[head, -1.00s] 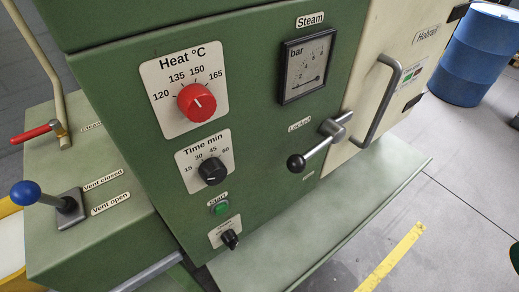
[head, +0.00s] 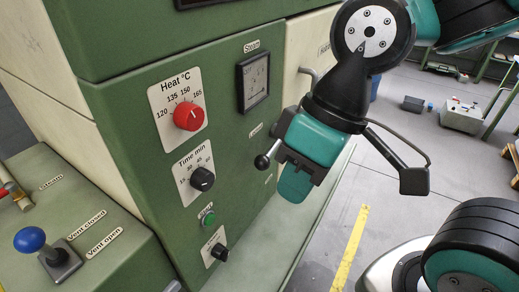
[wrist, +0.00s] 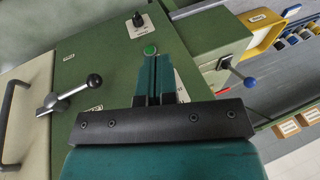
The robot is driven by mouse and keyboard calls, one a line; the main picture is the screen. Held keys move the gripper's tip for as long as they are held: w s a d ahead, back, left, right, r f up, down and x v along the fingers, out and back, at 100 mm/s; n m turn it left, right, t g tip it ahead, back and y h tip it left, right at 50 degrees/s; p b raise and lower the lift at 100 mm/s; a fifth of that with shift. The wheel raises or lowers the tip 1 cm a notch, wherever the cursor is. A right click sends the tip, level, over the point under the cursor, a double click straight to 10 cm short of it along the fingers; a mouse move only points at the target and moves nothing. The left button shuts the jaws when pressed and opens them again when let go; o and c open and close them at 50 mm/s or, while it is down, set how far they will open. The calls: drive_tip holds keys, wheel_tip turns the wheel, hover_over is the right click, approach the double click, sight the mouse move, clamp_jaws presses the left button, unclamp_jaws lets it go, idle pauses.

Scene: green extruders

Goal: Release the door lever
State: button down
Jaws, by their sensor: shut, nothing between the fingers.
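The door lever is a metal rod with a black ball (head: 261,161), on the front of the green machine. In the head view its hub is hidden behind my gripper (head: 295,184). The wrist view shows the whole lever, with the hub near the door edge and the ball (wrist: 94,80) pointing up and right. My gripper (wrist: 157,72) is shut and empty, with its teal fingers together. In the wrist view the fingers lie right of the ball, apart from it in the picture, overlapping the panel just below the green button (wrist: 150,50).
The cream door with its bar handle (wrist: 12,110) is left of the lever in the wrist view. The red heat knob (head: 188,116), black time knob (head: 202,179) and steam gauge (head: 253,81) share the panel. A blue-knobbed vent lever (head: 29,239) stands at left.

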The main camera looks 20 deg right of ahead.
wheel_tip(320, 180, up, 3)
drive_tip(key=y+p, duration=0.1)
drive_tip(key=p, duration=0.3)
hover_over(266, 156)
drive_tip(key=s+d, duration=0.1)
drive_tip(key=s, duration=0.5)
drive_tip(key=w+d+f+y+p, duration=0.1)
drive_tip(key=w+d+p, duration=0.1)
drive_tip(key=w+d, duration=0.4)
drive_tip(key=shift+w+d+f+m+y, duration=0.3)
drive_tip(key=shift+d+f+m, duration=0.1)
drive_tip(key=shift+d, duration=0.85)
drive_tip(key=p+x, duration=0.1)
drive_tip(key=x, duration=0.3)
drive_tip(key=p+x, duration=0.1)
drive_tip(key=x, duration=0.3)
drive_tip(key=p+x, duration=0.1)
drive_tip(key=x, duration=0.4)
drive_tip(key=shift+s+a+r, duration=0.1)
drive_tip(key=shift+s+r, duration=0.05)
drive_tip(key=shift+s, duration=0.1)
drive_tip(key=shift+a+f, duration=0.25)
drive_tip(key=shift+f, duration=0.25)
